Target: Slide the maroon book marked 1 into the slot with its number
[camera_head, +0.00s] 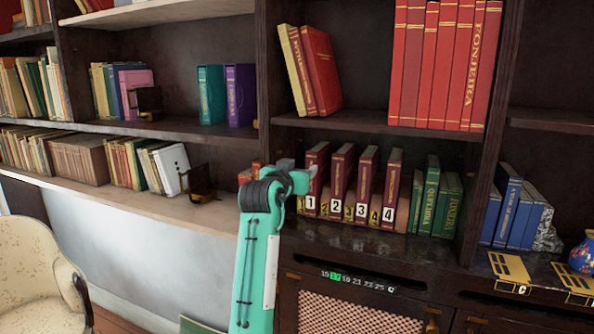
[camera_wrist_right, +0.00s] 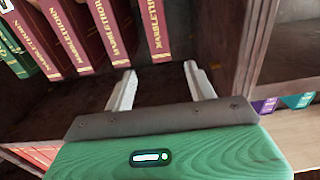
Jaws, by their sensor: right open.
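The maroon book marked 1 (camera_head: 318,164) stands upright at the left end of a row of maroon books on the lower shelf, with a white number label low on its spine. Maroon books marked 2 (camera_head: 342,170), 3 (camera_head: 367,175) and 4 (camera_head: 392,180) stand to its right. Small yellow number tabs (camera_head: 323,209) show low between the books; whether book 1 is fully in a slot I cannot tell. My right gripper (camera_head: 297,170) is just left of book 1. In the right wrist view its fingers (camera_wrist_right: 160,88) are apart and empty, short of the nearest maroon book (camera_wrist_right: 156,28). My left gripper is out of view.
Green books (camera_head: 436,203) stand right of the maroon row. A dark upright divider (camera_head: 265,90) is close left of my right gripper. The shelf front (camera_head: 350,238) before the maroon books is bare.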

